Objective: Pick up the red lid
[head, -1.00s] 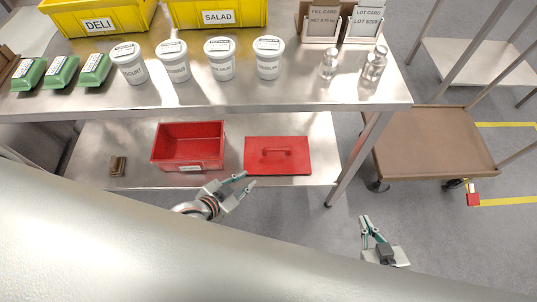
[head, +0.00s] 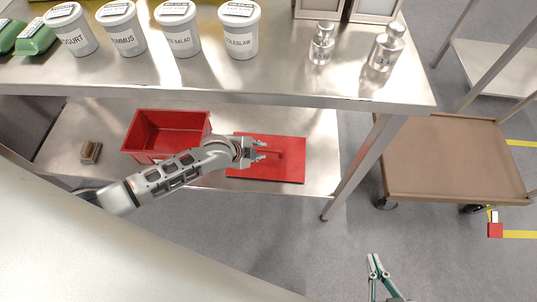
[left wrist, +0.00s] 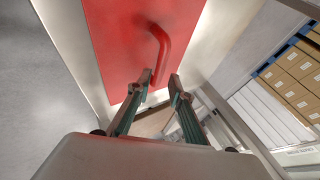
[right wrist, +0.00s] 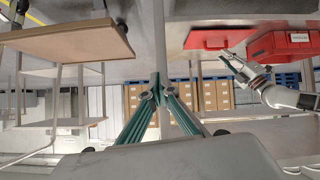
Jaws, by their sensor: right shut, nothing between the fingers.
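The red lid (head: 290,171) lies flat on the lower steel shelf, its raised handle up. In the left wrist view the red lid (left wrist: 115,45) fills the upper middle, with its curved red handle (left wrist: 163,45) just beyond the fingertips. My left gripper (head: 262,150) reaches over the lid's left part, partly hiding it. Its fingers (left wrist: 160,83) are apart, near one end of the handle, and hold nothing. My right gripper (head: 373,258) is shut and empty, low in front of the table. The right wrist view shows the red lid (right wrist: 221,39) beyond its closed fingertips (right wrist: 158,78).
A red box (head: 175,125) stands left of the lid; my left arm crosses in front of it. A brown block (head: 91,151) lies further left. A brown cart (head: 455,155) stands right of the table leg (head: 360,165).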

